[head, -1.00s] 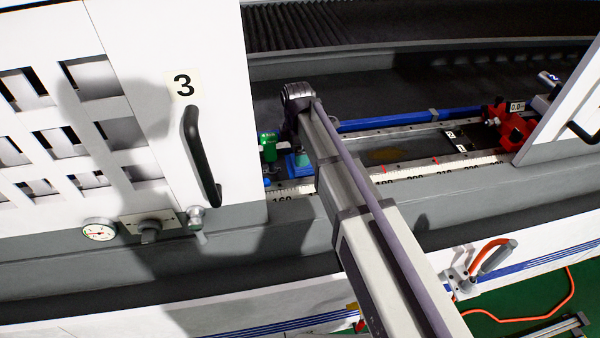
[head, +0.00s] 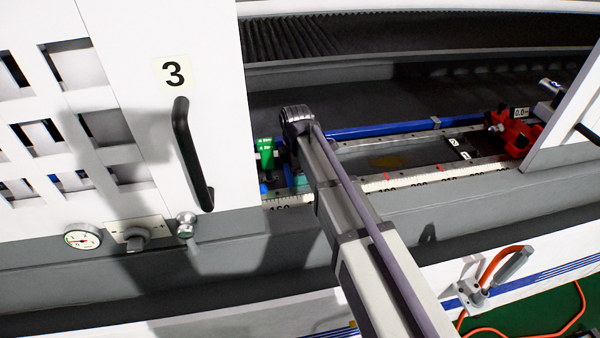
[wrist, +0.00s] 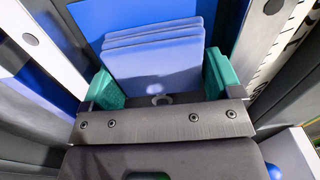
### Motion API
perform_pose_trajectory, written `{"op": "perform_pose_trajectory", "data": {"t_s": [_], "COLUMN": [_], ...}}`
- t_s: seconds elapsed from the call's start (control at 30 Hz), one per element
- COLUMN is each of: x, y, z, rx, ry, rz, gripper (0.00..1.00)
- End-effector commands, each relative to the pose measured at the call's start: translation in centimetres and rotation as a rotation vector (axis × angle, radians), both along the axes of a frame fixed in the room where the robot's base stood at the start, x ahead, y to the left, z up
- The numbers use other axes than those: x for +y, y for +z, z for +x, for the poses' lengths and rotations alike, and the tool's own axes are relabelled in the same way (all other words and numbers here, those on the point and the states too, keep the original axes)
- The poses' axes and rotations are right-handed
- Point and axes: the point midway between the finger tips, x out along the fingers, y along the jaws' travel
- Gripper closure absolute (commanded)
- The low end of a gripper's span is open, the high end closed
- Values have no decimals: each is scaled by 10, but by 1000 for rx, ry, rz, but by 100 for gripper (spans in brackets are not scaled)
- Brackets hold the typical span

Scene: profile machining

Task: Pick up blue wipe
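A blue block of several upright, layered slabs, which looks like the blue wipe (wrist: 155,62), shows in the wrist view just beyond my gripper's dark metal bar. My gripper (wrist: 163,84) has two teal finger pads set wide apart, one at each side of the slabs' lower part. The gap between them looks open, and I cannot tell whether either pad touches the slabs. In the head view my gripper (head: 297,178) reaches down beside the scale rail, and my arm hides most of what is under it.
A white door (head: 150,60) marked 3 stands close left of my arm. A green part (head: 265,152) is left of my gripper. A red clamp (head: 517,135) sits at the rail's right end. A blue bar (head: 385,127) runs behind; a ruler strip (head: 425,176) runs in front.

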Motion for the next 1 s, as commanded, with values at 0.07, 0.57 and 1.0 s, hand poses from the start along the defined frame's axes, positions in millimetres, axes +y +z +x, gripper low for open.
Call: {"op": "perform_pose_trajectory", "data": {"t_s": [0.07,0.57,1.0], "x": [0,0,0], "y": [0,62,100], "z": [0,0,0], "rx": [0,1,2], "ry": [0,0,0], "rz": [0,0,-1], "gripper": [38,38,38]}}
